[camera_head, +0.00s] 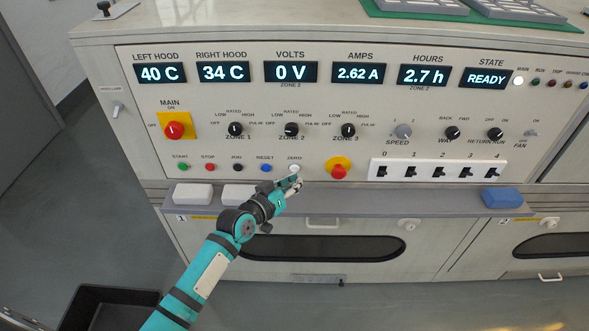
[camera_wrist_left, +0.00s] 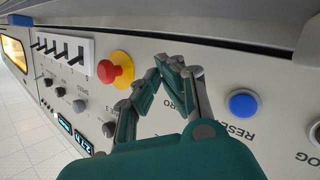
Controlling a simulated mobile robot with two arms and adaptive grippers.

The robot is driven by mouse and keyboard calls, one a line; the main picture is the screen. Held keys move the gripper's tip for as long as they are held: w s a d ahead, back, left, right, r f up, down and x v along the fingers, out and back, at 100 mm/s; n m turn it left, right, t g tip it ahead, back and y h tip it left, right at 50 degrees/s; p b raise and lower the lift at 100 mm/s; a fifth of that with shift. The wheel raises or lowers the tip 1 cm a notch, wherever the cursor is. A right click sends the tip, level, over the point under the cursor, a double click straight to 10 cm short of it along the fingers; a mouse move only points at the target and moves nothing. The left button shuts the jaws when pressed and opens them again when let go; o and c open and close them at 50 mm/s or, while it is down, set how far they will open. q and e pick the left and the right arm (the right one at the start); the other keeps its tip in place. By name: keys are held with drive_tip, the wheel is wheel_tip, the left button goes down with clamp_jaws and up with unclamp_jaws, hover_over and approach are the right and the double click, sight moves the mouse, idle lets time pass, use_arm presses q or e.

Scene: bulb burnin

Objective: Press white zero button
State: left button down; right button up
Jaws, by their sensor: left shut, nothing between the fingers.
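The white zero button (camera_head: 294,168) sits under the ZERO label on the panel, right of the blue reset button (camera_head: 266,168). My left gripper (camera_head: 297,181) is shut and empty, its fingertips at or just below the white button. I cannot tell whether they touch it. In the left wrist view my left gripper (camera_wrist_left: 172,68) covers the white button, and only part of the ZERO lettering shows beside the fingers. The blue reset button (camera_wrist_left: 243,104) shows to their right. My right gripper is not in view.
A red emergency knob on a yellow base (camera_head: 338,170) is right of the gripper; it also shows in the wrist view (camera_wrist_left: 115,69). A grey ledge (camera_head: 380,203) runs below the panel, with white blocks (camera_head: 193,194) and a blue block (camera_head: 502,197). The displays read 0 V and READY.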

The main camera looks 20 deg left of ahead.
use_arm(q)
drive_tip(key=shift+w, duration=0.1)
drive_tip(key=shift+w+a, duration=0.1)
drive_tip(key=shift+w, duration=0.2)
drive_tip(key=shift+w, duration=0.2)
idle(0.4)
drive_tip(key=shift+w+a, duration=0.15)
drive_tip(key=shift+w, duration=0.05)
idle(0.5)
drive_tip(key=shift+s+d+r+p, duration=0.1)
drive_tip(key=shift+s+d+p, duration=0.1)
drive_tip(key=shift+s+p, duration=0.4)
drive_tip(key=shift+s, duration=0.2)
